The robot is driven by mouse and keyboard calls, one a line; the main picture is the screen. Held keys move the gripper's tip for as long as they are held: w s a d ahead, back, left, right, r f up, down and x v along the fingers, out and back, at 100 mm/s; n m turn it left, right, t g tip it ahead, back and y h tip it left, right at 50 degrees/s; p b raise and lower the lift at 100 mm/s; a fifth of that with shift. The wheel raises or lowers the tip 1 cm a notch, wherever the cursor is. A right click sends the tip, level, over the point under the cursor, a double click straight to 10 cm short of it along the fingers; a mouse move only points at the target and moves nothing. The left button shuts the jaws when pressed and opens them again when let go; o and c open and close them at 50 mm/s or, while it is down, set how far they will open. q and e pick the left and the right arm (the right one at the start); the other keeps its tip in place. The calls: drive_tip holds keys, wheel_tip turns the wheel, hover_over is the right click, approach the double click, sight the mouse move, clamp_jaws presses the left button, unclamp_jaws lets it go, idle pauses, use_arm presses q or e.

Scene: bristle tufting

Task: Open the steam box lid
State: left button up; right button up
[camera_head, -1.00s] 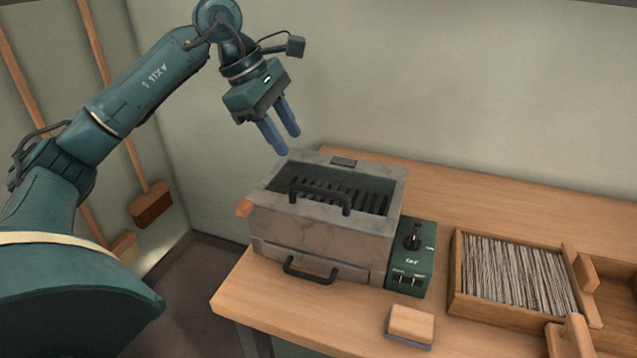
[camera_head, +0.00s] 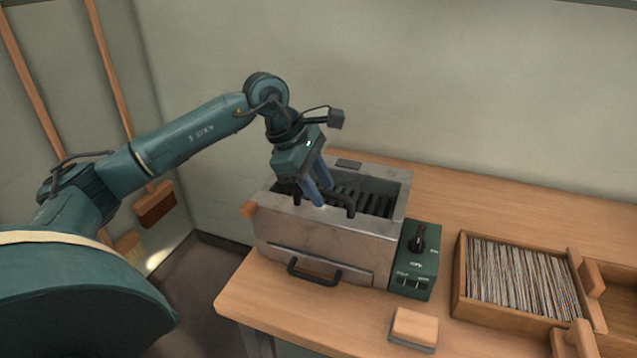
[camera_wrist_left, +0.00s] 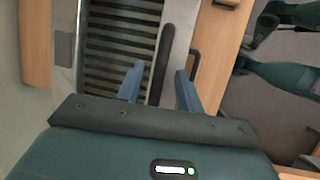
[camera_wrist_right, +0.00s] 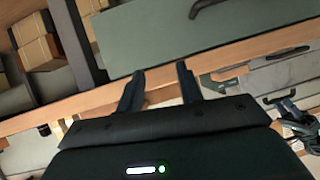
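The steam box (camera_head: 330,238) is a grey metal box near the table's left end. Dark slats show in its top, and a black bar handle (camera_head: 350,205) crosses the top's front part. My left gripper (camera_head: 318,203) is over this handle, fingers pointing down and apart. In the left wrist view, the handle (camera_wrist_left: 166,50) runs between the two open blue fingers (camera_wrist_left: 160,72); whether they touch it I cannot tell. The lid looks closed. My right gripper (camera_wrist_right: 160,70) is open and empty in the right wrist view, and outside the head view.
A second handle (camera_head: 314,274) is on the box's front face. A green control unit (camera_head: 414,262) with a knob adjoins its right side. A block (camera_head: 413,328) and a wooden tray of bristles (camera_head: 462,285) are further right. Brooms (camera_head: 155,205) lean at left.

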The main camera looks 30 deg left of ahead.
use_arm(q)
clamp_jaws()
drive_tip(key=shift+r, duration=0.1)
use_arm(e)
drive_tip(key=shift+r, duration=0.1)
idle(0.3)
